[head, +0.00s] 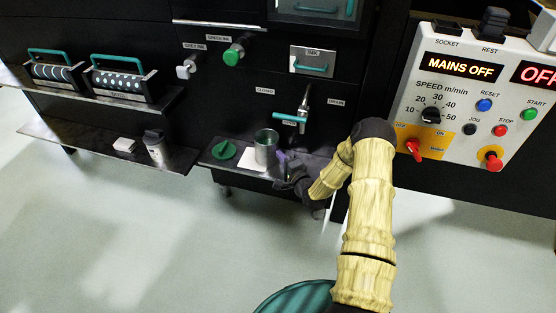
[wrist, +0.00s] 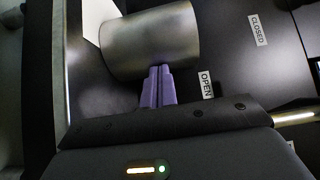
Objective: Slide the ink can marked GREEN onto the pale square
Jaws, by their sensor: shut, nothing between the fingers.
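A bare metal can (head: 266,147) with a green inside stands upright on a dark ledge; no GREEN marking shows on it. The pale square (head: 250,162) shows to its left and front, and the can hides part of it. I cannot tell how much of the can's base is on it. In the wrist view the can (wrist: 152,45) fills the upper middle, with a pale patch of the square (wrist: 98,16) beyond it. My gripper (head: 281,157) is at the can's right side. Its purple fingers (wrist: 160,70) are shut and empty, their tips at or touching the can's wall.
A green lid-like disc (head: 223,150) lies left of the square. A teal-handled valve (head: 290,118) sticks out above and behind my gripper. The ledge's front edge is close.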

